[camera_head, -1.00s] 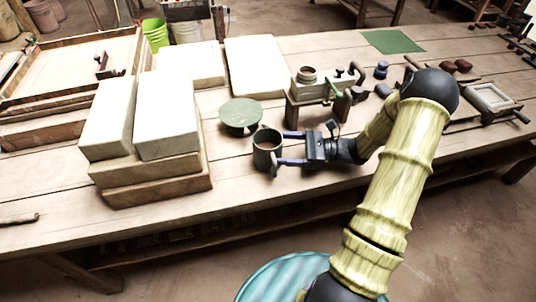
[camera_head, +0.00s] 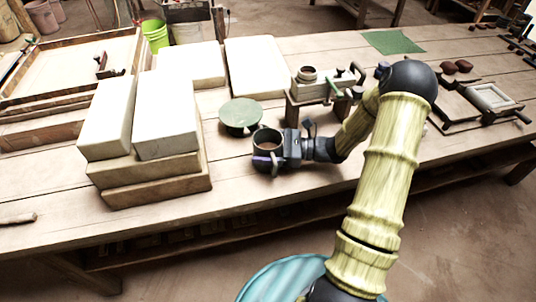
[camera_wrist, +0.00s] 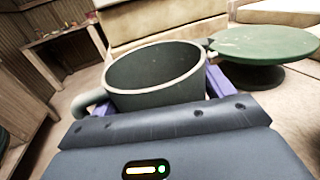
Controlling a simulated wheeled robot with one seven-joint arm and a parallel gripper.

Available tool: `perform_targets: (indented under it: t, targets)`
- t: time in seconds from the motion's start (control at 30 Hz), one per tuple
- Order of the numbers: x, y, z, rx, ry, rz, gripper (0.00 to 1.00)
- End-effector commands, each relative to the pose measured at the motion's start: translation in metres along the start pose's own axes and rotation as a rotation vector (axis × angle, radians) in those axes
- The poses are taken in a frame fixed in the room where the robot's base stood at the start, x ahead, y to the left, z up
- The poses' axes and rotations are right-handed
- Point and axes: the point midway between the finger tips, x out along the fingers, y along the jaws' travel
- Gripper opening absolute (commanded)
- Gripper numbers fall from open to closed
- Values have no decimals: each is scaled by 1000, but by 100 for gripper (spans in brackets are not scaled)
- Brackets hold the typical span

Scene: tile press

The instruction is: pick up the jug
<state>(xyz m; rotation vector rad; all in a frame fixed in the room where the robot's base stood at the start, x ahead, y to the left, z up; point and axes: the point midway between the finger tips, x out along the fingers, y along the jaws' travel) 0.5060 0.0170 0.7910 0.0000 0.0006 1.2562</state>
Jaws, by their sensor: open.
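The jug (camera_head: 267,142) is a dark grey-green round vessel standing upright on the wooden table, right of the white blocks. In the wrist view the jug (camera_wrist: 155,75) shows its open top just beyond my gripper, with its handle at the left. My gripper (camera_head: 267,158) is open and low at the jug, with its purple fingers one on each side of it. In the wrist view my gripper (camera_wrist: 165,95) shows purple parts at both sides of the jug. Whether the fingers touch its wall cannot be told.
A green round turntable (camera_head: 240,113) stands just behind the jug. Stacked white blocks on boards (camera_head: 155,180) are to the left. A small press (camera_head: 325,92) stands at the back right. The table's front strip (camera_head: 240,205) is clear.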

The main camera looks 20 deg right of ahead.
Motion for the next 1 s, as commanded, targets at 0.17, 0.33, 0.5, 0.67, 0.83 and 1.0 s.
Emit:
perform_targets:
  t: [0.17,0.33,0.5,0.67,0.83,1.0]
  targets:
    - [0,0,0,0,0,0,80]
    - [0,0,0,0,0,0,80]
    - [0,0,0,0,0,0,68]
    - [-1,0,0,0,0,0,37]
    - [0,0,1,-1,-2,0,34]
    - [0,0,6,-3,-2,0,34]
